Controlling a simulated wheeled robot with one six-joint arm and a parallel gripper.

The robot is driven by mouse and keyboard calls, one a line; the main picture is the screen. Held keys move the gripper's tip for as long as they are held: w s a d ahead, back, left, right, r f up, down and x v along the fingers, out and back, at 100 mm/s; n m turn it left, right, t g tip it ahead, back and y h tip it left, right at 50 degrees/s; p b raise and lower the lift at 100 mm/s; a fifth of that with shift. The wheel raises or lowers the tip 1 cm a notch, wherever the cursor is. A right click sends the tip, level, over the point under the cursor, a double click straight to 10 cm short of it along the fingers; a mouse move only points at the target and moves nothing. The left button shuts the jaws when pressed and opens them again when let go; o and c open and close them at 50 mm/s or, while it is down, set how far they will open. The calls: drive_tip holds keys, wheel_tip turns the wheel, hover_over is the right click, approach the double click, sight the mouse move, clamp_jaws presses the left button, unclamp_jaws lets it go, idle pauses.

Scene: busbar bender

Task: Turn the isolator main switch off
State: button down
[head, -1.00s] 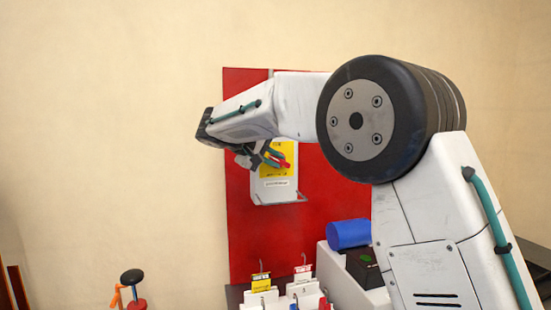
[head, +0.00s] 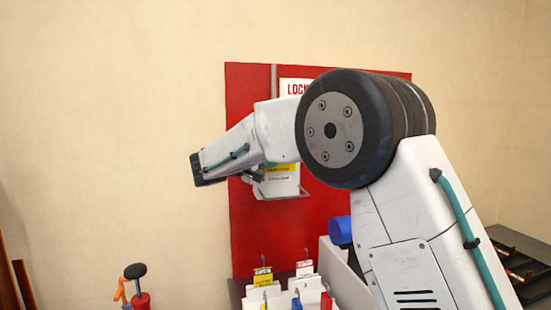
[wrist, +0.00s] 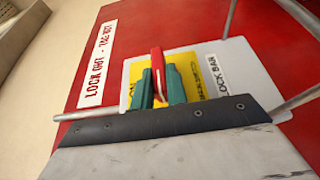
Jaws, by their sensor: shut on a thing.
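The isolator (wrist: 245,62) is a pale grey box with a yellow plate (wrist: 208,88) on the red board. Its red switch handle (wrist: 157,62) runs roughly up and down in the wrist view. My gripper (wrist: 159,78) has its two teal fingers on either side of the handle, shut on it. "ON" shows on the yellow plate left of the fingers; its other lettering is partly covered. In the head view, the isolator's lower part (head: 284,187) shows beneath my arm. The handle and fingertips are hidden there.
The red board (head: 250,235) carries a lock-out sign (wrist: 97,62). A wire bar (wrist: 297,97) sticks out beside the isolator. Below stand tags (head: 262,278) on white holders and a blue cylinder (head: 340,231). An orange-and-black tool (head: 135,272) stands lower left.

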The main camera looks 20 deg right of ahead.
drive_tip(key=shift+f, duration=0.1)
drive_tip(key=c, duration=1.4)
unclamp_jaws()
drive_tip(key=v, duration=0.7)
drive_tip(key=shift+a, duration=0.35)
drive_tip(key=shift+s+d, duration=0.1)
drive_tip(key=shift+s, duration=0.05)
